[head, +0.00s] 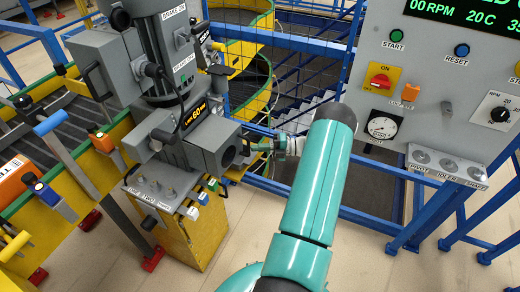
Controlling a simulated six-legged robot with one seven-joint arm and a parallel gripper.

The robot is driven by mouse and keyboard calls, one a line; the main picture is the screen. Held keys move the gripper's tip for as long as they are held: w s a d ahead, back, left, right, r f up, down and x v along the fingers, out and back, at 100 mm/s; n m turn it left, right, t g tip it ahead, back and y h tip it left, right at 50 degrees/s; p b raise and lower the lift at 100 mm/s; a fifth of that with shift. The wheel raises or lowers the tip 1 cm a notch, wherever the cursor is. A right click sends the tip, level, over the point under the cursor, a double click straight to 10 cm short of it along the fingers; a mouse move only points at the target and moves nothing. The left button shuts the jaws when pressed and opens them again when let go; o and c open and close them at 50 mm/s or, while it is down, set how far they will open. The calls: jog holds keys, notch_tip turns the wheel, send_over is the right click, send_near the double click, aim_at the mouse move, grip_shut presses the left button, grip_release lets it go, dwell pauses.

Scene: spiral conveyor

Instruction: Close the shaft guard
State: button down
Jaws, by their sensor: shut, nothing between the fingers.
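The drive unit is a grey motor and gearbox (178,130) on a yellow base, with "BRAKE ON" and "60" labels. On its right side is a grey block (208,148) with a dark round opening facing right. No part is clearly marked as the shaft guard, so I cannot tell its position. My teal arm reaches forward from the bottom centre. My gripper (254,146) is small in this view, just right of the round opening. It is shut and empty; whether it touches the block cannot be told. My arm hides part of the floor and railing.
A grey control panel (440,100) with buttons, an orange knob, a gauge and a display stands at the right. Blue railings (300,192) run behind my arm. Dark conveyor tracks with green edges (70,135) lie at the left. Tan floor (270,230) is open in front.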

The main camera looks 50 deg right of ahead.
jog(key=shift+w+d, duration=0.2)
jog(key=shift+w, duration=0.35)
jog(key=shift+d, duration=0.1)
jog(key=v, duration=1.3)
jog(key=shift+s+d, duration=0.15)
jog(key=shift+s, duration=0.1)
jog(key=shift+s, duration=0.1)
